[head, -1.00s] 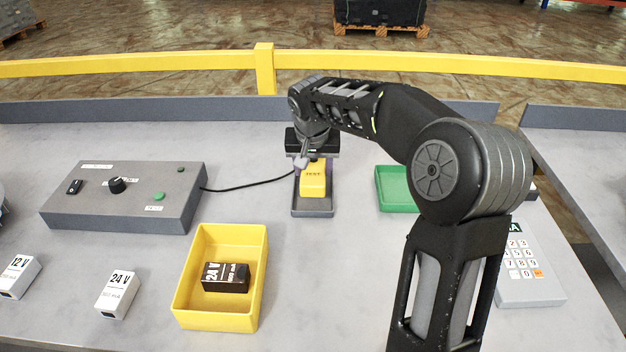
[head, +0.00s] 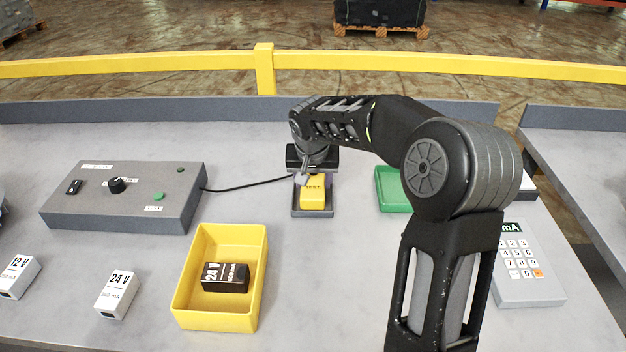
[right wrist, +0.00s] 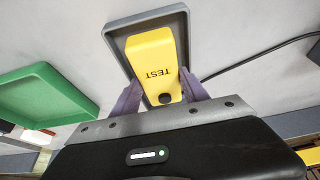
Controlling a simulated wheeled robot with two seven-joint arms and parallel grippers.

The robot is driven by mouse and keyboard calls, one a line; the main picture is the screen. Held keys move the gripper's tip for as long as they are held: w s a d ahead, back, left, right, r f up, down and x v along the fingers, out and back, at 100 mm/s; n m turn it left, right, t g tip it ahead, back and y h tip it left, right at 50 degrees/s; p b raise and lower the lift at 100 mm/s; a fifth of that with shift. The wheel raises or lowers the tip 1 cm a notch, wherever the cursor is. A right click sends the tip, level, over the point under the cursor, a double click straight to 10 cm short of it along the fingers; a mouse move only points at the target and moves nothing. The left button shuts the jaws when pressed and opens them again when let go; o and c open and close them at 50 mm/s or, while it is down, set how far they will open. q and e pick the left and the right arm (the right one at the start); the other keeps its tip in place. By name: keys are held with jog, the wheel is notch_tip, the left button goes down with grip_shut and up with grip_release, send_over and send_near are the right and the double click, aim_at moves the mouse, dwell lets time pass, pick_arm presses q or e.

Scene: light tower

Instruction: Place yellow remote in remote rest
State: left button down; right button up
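The yellow remote (head: 313,191), labelled TEST, is in or just above the grey remote rest (head: 312,213), within its rim. In the right wrist view the yellow remote (right wrist: 153,62) lies inside the outline of the rest (right wrist: 113,45); I cannot tell if it touches the floor. My right gripper (head: 312,180) is low over the far end of the rest. Its purple fingers (right wrist: 160,92) are on both sides of the remote, close against it. My left gripper is not in view.
A cable (head: 245,187) runs from the grey control box (head: 125,200) toward the remote. A green tray (head: 391,190) stands right of the rest. A yellow bin (head: 219,317) holds a black 24 V block (head: 225,277). A keypad device (head: 528,280) stands at right.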

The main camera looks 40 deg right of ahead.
jog(key=shift+o, duration=0.9)
jog(key=shift+r, duration=0.1)
jog(key=shift+r, duration=0.15)
jog(key=v, duration=1.2)
